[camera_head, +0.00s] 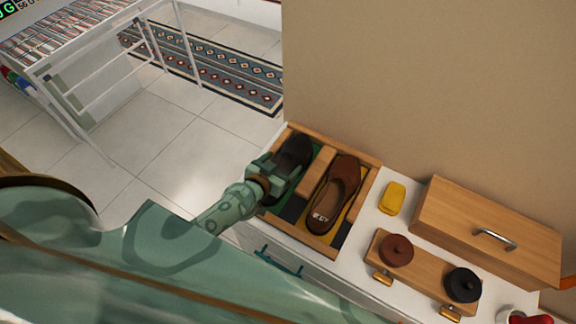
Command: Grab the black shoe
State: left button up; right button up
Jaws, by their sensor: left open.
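The black shoe (292,155) lies in the left compartment of a wooden tray (318,246) on top of a white cabinet. A brown shoe (335,194) lies in the compartment to its right. My left gripper (274,176) is open at the black shoe's near left side, over the tray's left edge. The gripper hides part of the shoe. I cannot tell whether the fingers touch it. My right gripper is not in view.
Right of the tray are a yellow object (392,198), a wooden board with a brown tin (396,250) and a black tin (463,284), and a wooden box with a handle (487,228). A beige wall stands behind. Tiled floor lies open at left.

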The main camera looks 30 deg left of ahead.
pick_arm(q)
jog(key=shift+x, duration=0.85)
jog(key=shift+s+r, duration=0.1)
jog(key=c, duration=1.4)
